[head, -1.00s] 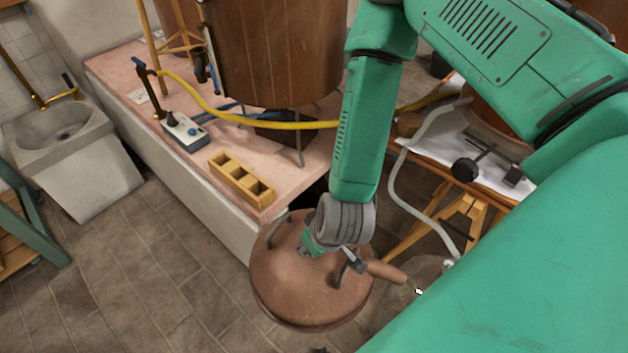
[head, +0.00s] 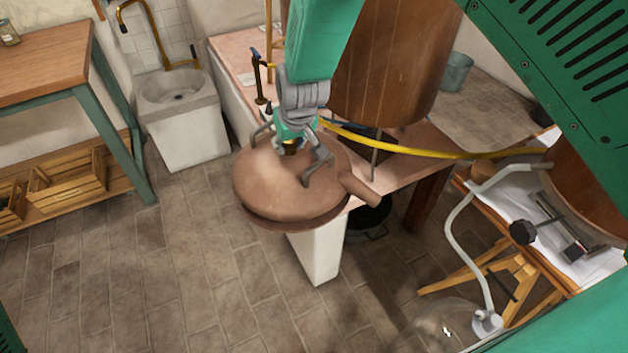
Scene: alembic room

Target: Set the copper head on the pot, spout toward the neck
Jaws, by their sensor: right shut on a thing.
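The copper head (head: 272,192) is a broad, rounded copper dome with a dark rim below. Its short spout (head: 362,188) points to the right and slightly down in the picture. My right gripper (head: 291,150) is over the top of the head, shut on it near the brass knob, with its grey fingers spread over the dome. The head hangs above the floor, in front of the pink worktop's near end. I cannot tell for sure which vessel is the pot, and no neck can be made out clearly. My left gripper is not in view.
A yellow hose (head: 430,153) runs rightward. A copper-brown vessel (head: 590,190), a pale hose (head: 452,230) and a trestle (head: 510,270) are at right. A sink (head: 172,90) and bench (head: 45,68) are left.

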